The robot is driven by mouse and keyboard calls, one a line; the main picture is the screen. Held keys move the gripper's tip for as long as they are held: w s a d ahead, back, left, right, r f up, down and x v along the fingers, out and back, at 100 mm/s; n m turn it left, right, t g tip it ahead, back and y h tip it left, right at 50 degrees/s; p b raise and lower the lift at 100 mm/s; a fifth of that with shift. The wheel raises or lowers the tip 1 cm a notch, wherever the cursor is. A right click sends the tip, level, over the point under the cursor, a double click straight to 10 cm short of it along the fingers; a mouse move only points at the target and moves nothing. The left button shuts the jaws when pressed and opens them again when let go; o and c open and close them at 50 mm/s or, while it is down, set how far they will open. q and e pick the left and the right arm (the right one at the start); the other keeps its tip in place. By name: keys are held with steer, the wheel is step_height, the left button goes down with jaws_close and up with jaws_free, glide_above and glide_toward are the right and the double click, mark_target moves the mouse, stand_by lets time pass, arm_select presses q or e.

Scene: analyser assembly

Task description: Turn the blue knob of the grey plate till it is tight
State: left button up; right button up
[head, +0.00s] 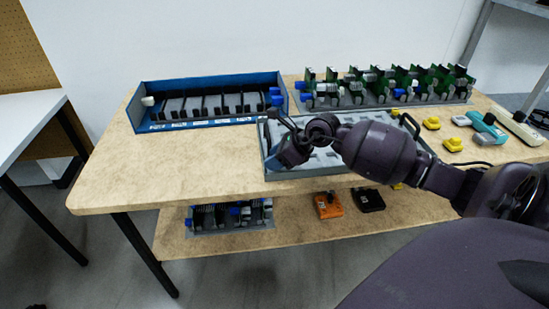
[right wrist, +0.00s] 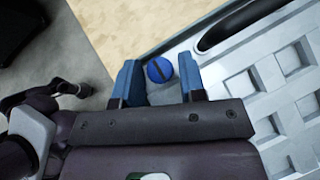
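The grey plate (head: 318,169) lies on the table near its front edge, with rows of square recesses. It also shows in the right wrist view (right wrist: 255,90). The blue knob (right wrist: 160,70), round with a dark slot, sits at a corner of the plate. My right gripper (right wrist: 161,72) is open, its two blue fingers on either side of the knob with a small gap visible on each side. I cannot tell how far down the fingertips reach. In the head view my right gripper (head: 287,150) is over the plate's left part and hides the knob.
A blue rack (head: 200,123) with dark slots stands back left. A tray of green boards (head: 390,100) stands behind the plate. Yellow parts (head: 453,144) and a teal tool (head: 487,128) lie at the right. A dark handle (right wrist: 232,25) rises beside the knob. The table's left front is clear.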

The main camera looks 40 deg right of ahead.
steer(key=p+v, duration=0.2)
steer(key=v, duration=0.7)
steer(key=shift+s+d+r, duration=0.1)
steer(key=shift+r, duration=0.2)
steer(key=shift+s+d+r, duration=0.2)
steer(key=shift+s+r, duration=0.1)
steer(key=shift+s, duration=0.05)
